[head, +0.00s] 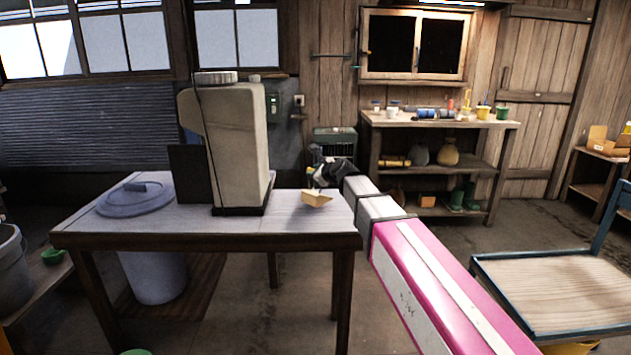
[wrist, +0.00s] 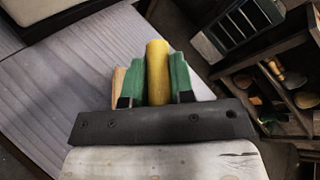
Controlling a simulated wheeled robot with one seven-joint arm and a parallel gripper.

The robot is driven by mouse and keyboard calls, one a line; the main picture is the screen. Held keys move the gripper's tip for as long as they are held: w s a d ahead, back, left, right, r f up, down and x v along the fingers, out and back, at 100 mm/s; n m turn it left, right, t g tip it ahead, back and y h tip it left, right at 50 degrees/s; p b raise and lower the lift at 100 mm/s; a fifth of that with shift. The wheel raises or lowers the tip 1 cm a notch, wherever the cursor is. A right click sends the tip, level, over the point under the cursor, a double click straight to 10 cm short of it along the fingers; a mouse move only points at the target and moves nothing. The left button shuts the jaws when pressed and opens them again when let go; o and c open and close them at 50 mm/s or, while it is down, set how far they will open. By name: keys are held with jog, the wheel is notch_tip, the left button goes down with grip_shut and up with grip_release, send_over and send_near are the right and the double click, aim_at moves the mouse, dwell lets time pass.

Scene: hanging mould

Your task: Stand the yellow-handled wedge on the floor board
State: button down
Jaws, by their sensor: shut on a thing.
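The yellow-handled wedge shows as a pale wooden block (head: 316,199) at the right end of the table in the head view, just below my gripper (head: 318,181). In the wrist view its thick yellow handle (wrist: 158,70) sits between the two green finger pads of my gripper (wrist: 156,85). The gripper is shut on the handle. A strip of tan wood shows left of the left pad. I cannot tell whether the wedge touches the tabletop. A brown board (head: 195,300) lies on the floor under the table.
A grey lid (head: 137,199) lies further left. A pale bucket (head: 155,278) is below.

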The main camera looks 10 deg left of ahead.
aim_at(316, 199)
jog(key=shift+f, duration=1.55)
jog(key=c, duration=1)
grip_release()
jog(key=shift+r, duration=0.2)
